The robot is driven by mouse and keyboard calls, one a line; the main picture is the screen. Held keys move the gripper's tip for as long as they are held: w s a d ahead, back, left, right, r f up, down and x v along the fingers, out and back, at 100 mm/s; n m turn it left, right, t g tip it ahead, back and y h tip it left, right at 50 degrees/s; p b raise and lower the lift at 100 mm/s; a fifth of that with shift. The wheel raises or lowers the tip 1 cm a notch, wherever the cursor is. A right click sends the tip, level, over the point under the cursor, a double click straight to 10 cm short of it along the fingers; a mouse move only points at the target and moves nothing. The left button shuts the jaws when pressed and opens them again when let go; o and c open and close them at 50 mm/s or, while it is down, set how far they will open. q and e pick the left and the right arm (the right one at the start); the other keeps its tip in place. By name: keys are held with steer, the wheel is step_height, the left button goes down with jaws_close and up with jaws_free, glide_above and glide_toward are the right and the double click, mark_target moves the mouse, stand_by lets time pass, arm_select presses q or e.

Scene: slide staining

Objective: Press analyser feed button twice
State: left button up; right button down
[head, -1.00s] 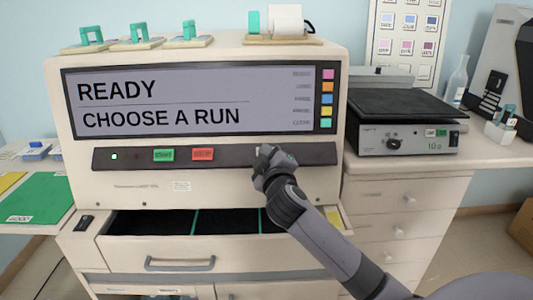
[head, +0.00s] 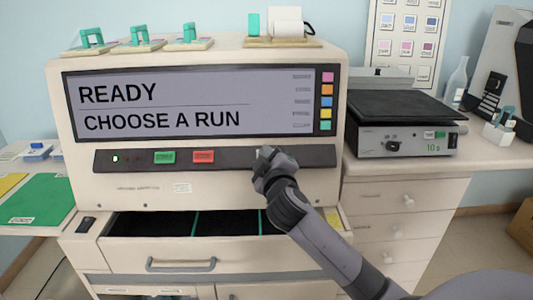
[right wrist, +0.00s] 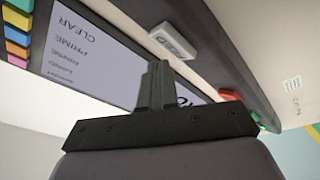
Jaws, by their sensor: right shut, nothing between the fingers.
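The analyser (head: 300,185) is a large cream machine with a screen (head: 200,104) reading "READY" and "CHOOSE A RUN". Its feed button (right wrist: 173,41) is a pale grey block lettered FEED, seen on the dark control strip in the right wrist view. My right gripper (head: 265,153) is in front of the right part of that strip and hides the button in the head view. In the right wrist view the gripper (right wrist: 154,75) is shut and empty, its tips close to the button. I cannot tell whether they touch. My left gripper is not in view.
A green button (head: 164,157) and a red button (head: 203,156) sit left on the strip (head: 233,157). An open drawer (head: 165,253) juts out below. A black-topped device (head: 405,120) stands to the right. Small teal-handled items (head: 139,37) are on top.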

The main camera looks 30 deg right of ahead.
steer(key=s+r+p, duration=0.1)
steer(key=s+a+r+p, duration=0.2)
steer(key=p, duration=0.1)
steer(key=shift+r, duration=0.25)
stand_by(0.9)
steer(key=s+a+f+g+y, duration=0.1)
steer(key=s+a+f+y, duration=0.15)
steer(key=s+f, duration=0.4)
steer(key=s+a+f+m+g+y, duration=0.1)
steer(key=s+a+f+g+y, duration=0.2)
steer(key=f, duration=0.7)
steer(key=s+a+f+y, duration=0.2)
steer(key=s+a+f, duration=0.2)
steer(key=f, duration=0.4)
steer(key=s+a+f+m+g+y, duration=0.1)
steer(key=s+f, duration=0.2)
steer(key=s, duration=0.2)
steer(key=s+a+f+m+g, duration=0.1)
steer(key=s+a+f, duration=0.1)
steer(key=s, duration=0.3)
steer(key=shift+s+a+f+m+y, duration=0.25)
steer(key=shift+s+f+m+y, duration=0.1)
steer(key=shift+f, duration=0.35)
